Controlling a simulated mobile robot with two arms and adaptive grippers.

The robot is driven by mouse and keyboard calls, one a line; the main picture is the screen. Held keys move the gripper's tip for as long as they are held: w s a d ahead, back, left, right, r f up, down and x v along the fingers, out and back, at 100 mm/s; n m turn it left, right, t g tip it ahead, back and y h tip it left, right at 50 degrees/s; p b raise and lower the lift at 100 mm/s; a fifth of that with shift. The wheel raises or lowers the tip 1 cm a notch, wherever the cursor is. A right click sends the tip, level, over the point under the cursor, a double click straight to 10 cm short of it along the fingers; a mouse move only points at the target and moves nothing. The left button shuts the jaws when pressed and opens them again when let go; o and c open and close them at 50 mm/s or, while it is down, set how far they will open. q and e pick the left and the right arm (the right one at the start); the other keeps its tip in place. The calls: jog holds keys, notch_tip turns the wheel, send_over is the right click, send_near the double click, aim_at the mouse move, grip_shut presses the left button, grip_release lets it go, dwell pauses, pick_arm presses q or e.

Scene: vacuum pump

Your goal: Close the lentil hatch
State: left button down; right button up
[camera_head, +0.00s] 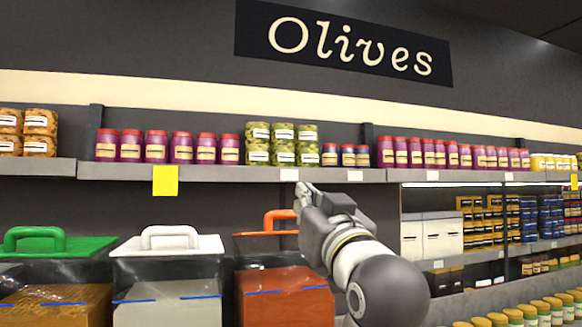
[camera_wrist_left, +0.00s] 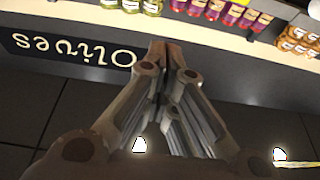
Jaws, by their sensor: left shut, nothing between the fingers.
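A row of bulk bins stands at the lower left in the head view. The bin with red-orange contents (camera_head: 285,295), which look like lentils, has an orange-handled hatch (camera_head: 282,216). Only a thin orange edge and the handle of this hatch show, so I cannot tell how far it is open. My left gripper (camera_head: 303,190) is shut and empty, with its fingertips just above and right of the orange handle in the picture. Whether it touches the handle is unclear. In the wrist view its fingers (camera_wrist_left: 166,52) are together with nothing between them. My right gripper is not in view.
Beside it are a bin with a white lid (camera_head: 168,244) and one with a green lid (camera_head: 60,245). A shelf (camera_head: 225,174) with jars runs above the bins, close over my gripper. Stocked shelves (camera_head: 480,250) stand at the right. An Olives sign (camera_head: 345,42) hangs above.

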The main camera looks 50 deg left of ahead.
pick_arm(q)
jog(key=p, duration=0.2)
notch_tip(320, 180, up, 2)
jog(key=p, duration=0.6)
send_over(291, 233)
jog(key=shift+r, duration=0.1)
jog(key=shift+f+p, duration=0.5)
jog(key=shift+f, duration=0.6)
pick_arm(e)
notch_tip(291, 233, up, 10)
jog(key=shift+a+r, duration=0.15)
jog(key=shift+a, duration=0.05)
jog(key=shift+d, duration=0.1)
